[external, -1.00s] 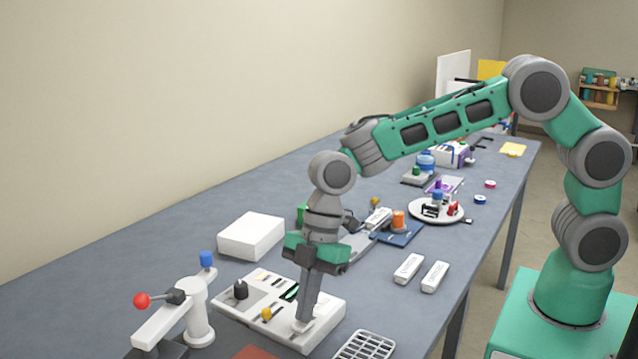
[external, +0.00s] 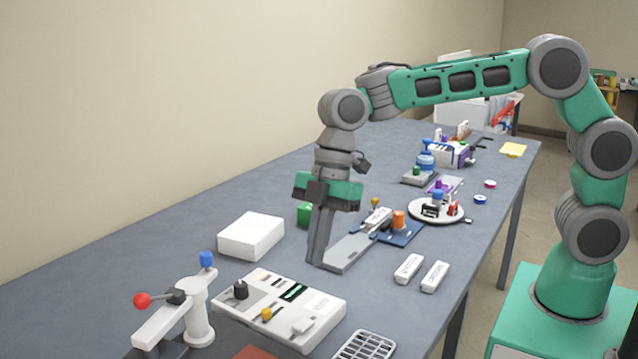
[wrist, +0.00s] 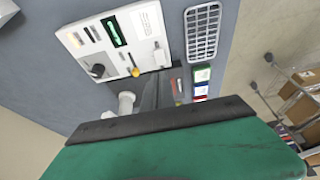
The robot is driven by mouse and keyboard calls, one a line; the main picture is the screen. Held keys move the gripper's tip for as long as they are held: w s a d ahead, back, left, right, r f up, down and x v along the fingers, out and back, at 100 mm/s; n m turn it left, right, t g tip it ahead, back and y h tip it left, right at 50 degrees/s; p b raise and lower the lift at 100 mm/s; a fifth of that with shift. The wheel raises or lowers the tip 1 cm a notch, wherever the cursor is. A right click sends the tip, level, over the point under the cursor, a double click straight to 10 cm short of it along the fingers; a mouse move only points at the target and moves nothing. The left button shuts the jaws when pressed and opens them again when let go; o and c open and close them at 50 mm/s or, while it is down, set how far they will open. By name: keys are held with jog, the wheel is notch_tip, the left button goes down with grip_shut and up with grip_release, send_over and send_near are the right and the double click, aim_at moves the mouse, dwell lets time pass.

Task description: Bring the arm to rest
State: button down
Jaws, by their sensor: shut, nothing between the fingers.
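My gripper (external: 320,262) is shut and empty. In the external view it points down above the table, behind the white control panel (external: 325,308) and in front of a grey flat tool. The fingertips are close to the grey tool (external: 352,250) in the picture; I cannot tell whether they touch it. The wrist view shows the control panel (wrist: 88,55) at the upper left, with a dark knob, a yellow knob and a green display.
A white box (external: 250,236) stands left of my gripper. A white lever press (external: 185,310) with a red ball stands at the front left. Two white blocks (external: 408,268) lie to the right. A round white tray (external: 420,216) holds small items. A grey grid (external: 365,346) lies at the front.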

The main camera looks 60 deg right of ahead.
jog(key=v, duration=0.3)
jog(key=shift+d+f, duration=0.1)
jog(key=shift+d, duration=0.1)
